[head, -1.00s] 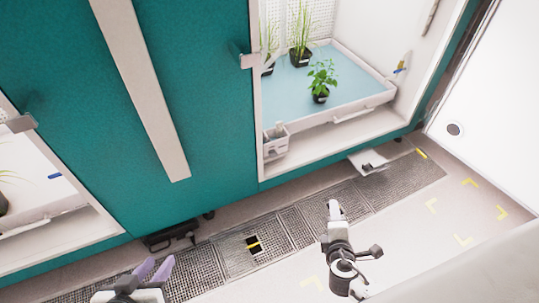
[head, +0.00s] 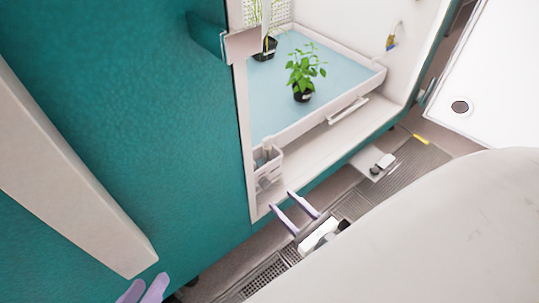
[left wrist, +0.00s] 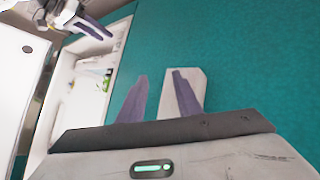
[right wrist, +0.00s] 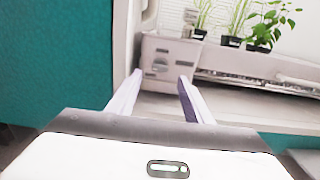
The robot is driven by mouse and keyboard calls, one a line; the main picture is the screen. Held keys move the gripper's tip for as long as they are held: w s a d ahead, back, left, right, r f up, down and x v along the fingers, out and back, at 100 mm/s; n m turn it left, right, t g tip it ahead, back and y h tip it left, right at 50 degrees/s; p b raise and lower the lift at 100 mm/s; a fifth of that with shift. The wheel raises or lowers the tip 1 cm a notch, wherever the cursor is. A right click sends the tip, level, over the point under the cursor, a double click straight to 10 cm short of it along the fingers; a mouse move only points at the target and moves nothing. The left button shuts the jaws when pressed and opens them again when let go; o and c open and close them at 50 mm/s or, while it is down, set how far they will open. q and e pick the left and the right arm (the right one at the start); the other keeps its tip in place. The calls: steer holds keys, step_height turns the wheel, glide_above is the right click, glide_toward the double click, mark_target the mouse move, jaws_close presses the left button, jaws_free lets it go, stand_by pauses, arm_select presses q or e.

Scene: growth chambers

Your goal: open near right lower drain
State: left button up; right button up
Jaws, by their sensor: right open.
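A pale bracket with a small grey-and-black fitting (head: 376,163) sticks out low under the right chamber in the head view; it looks like the lower drain, but its state is too small to tell. My right gripper (head: 286,206) is open and empty, left of that fitting, in front of the chamber's lower sill. In the right wrist view its fingers (right wrist: 160,76) point towards a white caddy (right wrist: 168,62) at the chamber opening. My left gripper (head: 143,289) is open and empty at the bottom edge, by the teal door; its fingers also show in the left wrist view (left wrist: 159,76).
The open right chamber holds a blue-lined tray (head: 273,90) with potted plants (head: 303,80). A teal door (head: 130,100) with a pale handle bar (head: 70,180) fills the left. Floor grating (head: 425,158) runs along the chamber base. A white panel (head: 490,80) stands at right.

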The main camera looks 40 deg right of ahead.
mark_target(268, 187)
steer(key=w, duration=0.4)
steer(key=w+b, duration=0.1)
steer(key=w, duration=0.1)
steer(key=shift+w+a, duration=0.25)
steer(key=shift+w, duration=0.05)
steer(key=c, duration=1.1)
